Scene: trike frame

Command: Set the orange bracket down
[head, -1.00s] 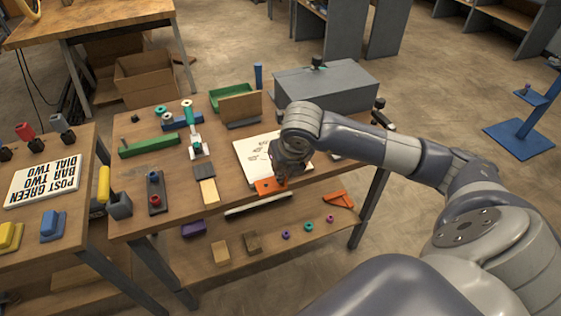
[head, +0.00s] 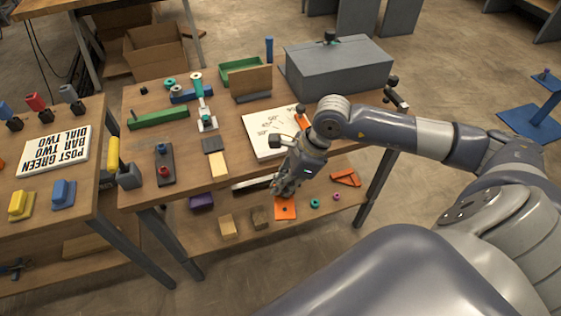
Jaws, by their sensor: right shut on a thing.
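The orange bracket (head: 286,209), a flat plate with a dark spot near its middle, hangs below my right gripper (head: 283,187). The gripper is shut on its upper end, with the fingers pointing down. Both are in front of the workbench's (head: 228,181) front edge, and the bracket shows against the lower shelf (head: 255,236). I cannot tell whether it touches the shelf. My left gripper is not in view.
On the shelf, a teal ring (head: 314,203), a pink ring (head: 336,196) and an orange triangular piece (head: 345,178) lie right of the bracket. Wooden blocks (head: 228,226) lie left. A white drawing sheet (head: 268,133) and grey box (head: 340,68) are on the benchtop.

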